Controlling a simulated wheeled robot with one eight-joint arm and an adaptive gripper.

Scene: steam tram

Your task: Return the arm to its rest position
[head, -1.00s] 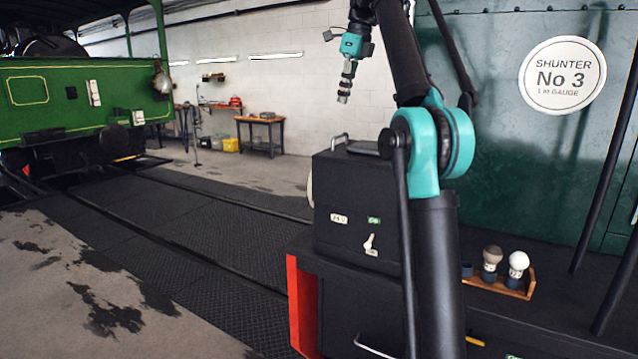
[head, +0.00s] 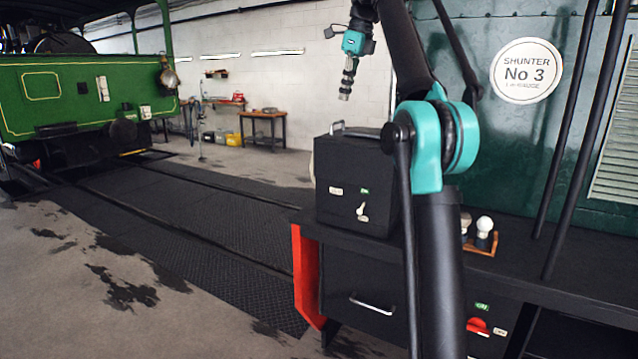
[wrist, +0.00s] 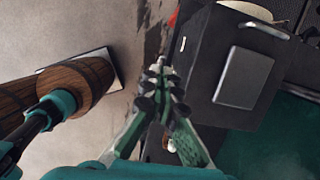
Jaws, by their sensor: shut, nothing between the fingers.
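My gripper (head: 346,84) hangs pointing down from my raised, folded arm, in front of the pale brick wall and above the black box (head: 352,185). Its fingers are together and hold nothing. In the wrist view my gripper (wrist: 160,72) shows in the middle with its fingers closed, beside the top of the black box (wrist: 236,75). The black box has a top handle, small labels and a pale switch lever, and stands on the dark bench (head: 365,240). My arm hides part of the box's right side.
A small wooden tray (head: 490,247) with light-knobbed items sits on the bench, partly behind my arm. A dark green panel with a round "Shunter No 3" sign (head: 526,71) stands behind. A green locomotive (head: 70,95) is at left. The left floor is open.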

